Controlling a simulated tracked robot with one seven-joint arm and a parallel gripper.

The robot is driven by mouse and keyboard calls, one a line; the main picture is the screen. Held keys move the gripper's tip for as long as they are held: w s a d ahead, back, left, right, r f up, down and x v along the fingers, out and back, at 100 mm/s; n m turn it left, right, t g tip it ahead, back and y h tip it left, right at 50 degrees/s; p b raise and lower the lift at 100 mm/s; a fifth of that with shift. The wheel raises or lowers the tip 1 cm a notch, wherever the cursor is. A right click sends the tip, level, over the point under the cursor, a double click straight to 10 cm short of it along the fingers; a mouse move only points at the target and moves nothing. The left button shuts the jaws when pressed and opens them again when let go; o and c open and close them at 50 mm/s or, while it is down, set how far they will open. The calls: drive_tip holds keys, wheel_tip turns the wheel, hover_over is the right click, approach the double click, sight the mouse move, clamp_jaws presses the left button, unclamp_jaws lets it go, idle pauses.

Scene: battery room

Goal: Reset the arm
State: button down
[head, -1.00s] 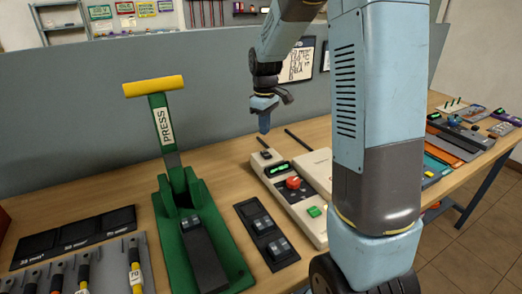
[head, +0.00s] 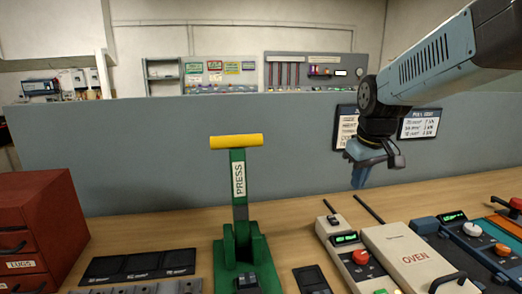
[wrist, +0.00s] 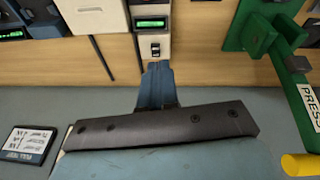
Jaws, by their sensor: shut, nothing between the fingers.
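My gripper (head: 358,180) hangs at the end of my blue arm, which reaches in from the right in the head view. It points down in front of the grey partition (head: 270,150), above the bench and to the right of the green press. Its fingers are shut with nothing between them. In the wrist view, the shut fingers (wrist: 158,75) show at the middle, in front of a beige unit with a green display (wrist: 152,24).
The green press (head: 238,245) with its yellow handle stands upright left of my gripper. A beige box marked OVEN (head: 408,258) and a blue-grey unit (head: 478,245) are at the right. A red drawer box (head: 38,235) stands far left. Bare bench lies behind the press.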

drive_tip(key=s+r+m+t, duration=0.2)
drive_tip(key=s+m, duration=0.1)
drive_tip(key=s, duration=1.1)
drive_tip(key=shift+r+m+t, duration=0.15)
drive_tip(key=shift+m+t, duration=0.15)
drive_tip(key=shift+m, duration=0.1)
drive_tip(key=shift+w, duration=0.1)
drive_tip(key=w+f+m+g, duration=0.3)
drive_tip(key=w+m, duration=0.5)
drive_tip(key=w, duration=0.5)
drive_tip(key=w+d+f+m+g, duration=0.1)
drive_tip(key=w+f+m, duration=0.3)
drive_tip(key=w, duration=0.9)
drive_tip(key=m+g, duration=0.1)
drive_tip(key=m, duration=0.2)
drive_tip(key=shift+f+m+g, duration=0.2)
drive_tip(key=shift+m+g, duration=0.2)
drive_tip(key=shift+r, duration=0.1)
